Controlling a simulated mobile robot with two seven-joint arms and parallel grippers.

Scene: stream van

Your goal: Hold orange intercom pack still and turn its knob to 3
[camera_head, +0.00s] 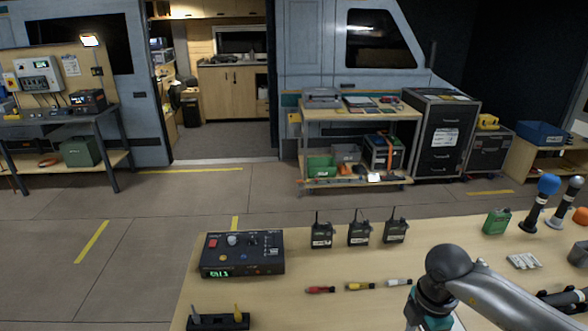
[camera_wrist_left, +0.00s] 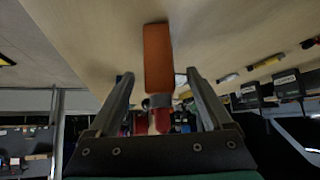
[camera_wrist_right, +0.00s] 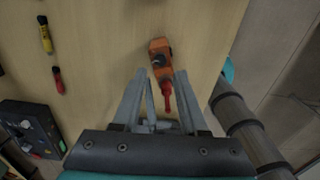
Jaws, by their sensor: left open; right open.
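The orange intercom pack (camera_wrist_left: 158,60) lies on the wooden table in the left wrist view. A dark collar and a red part (camera_wrist_left: 162,121) extend from its near end. My left gripper (camera_wrist_left: 160,75) is open, its fingers apart on either side of the pack's near part; contact cannot be told. In the right wrist view the pack (camera_wrist_right: 160,48) lies just beyond my right gripper (camera_wrist_right: 161,75), which is open. A dark round knob (camera_wrist_right: 159,61) shows on it, and the red part reaches back between the fingers. The knob's setting is too small to read. The head view does not show the grippers.
A dark stand (camera_head: 218,321) is at the front left.

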